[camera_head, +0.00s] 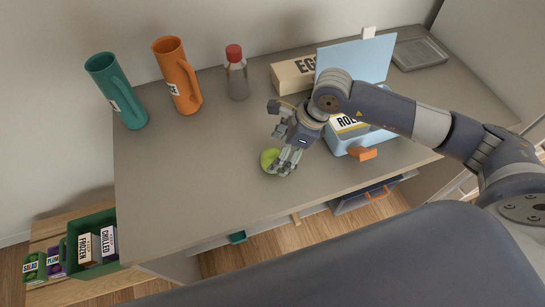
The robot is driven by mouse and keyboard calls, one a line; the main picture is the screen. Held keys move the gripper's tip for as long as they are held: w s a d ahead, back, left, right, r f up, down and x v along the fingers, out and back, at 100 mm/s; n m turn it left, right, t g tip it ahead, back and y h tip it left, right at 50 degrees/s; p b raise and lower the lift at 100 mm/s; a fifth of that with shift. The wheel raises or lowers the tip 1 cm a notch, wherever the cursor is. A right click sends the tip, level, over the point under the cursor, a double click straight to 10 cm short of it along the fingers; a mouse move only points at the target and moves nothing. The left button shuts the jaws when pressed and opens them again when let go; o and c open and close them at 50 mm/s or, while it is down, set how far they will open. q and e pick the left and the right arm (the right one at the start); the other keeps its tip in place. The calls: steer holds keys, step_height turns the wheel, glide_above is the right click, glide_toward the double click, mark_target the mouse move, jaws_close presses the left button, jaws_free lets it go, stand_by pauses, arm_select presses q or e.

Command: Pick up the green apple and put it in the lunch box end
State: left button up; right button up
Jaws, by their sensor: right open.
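The green apple (268,158) sits on the grey counter, left of the lunch box. My right gripper (284,152) is open, its fingers right over and beside the apple and hiding part of it. I cannot tell whether the fingers touch it. The blue lunch box (372,137) stands to the right with its lid (352,60) raised at the back and an orange latch (363,154) in front. A box with a yellow and white label (346,122) shows inside it. My right forearm hides part of the lunch box. My left gripper is not in view.
A teal pitcher (117,92), an orange pitcher (178,77), a red-capped bottle (236,75) and an egg box (292,75) stand along the back. A grey tray (419,54) lies at back right. A green crate (73,243) stands low at left. The counter's left front is clear.

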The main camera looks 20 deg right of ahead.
mark_target(277, 155)
steer(key=p+x, duration=0.1)
steer(key=x, duration=0.2)
steer(key=shift+a+f+p, duration=0.2)
steer(key=shift+a+p, duration=0.1)
steer(key=shift+p, duration=0.05)
steer(key=shift+a+f, duration=0.2)
steer(key=shift+f, duration=0.35)
steer(key=c, duration=1.2)
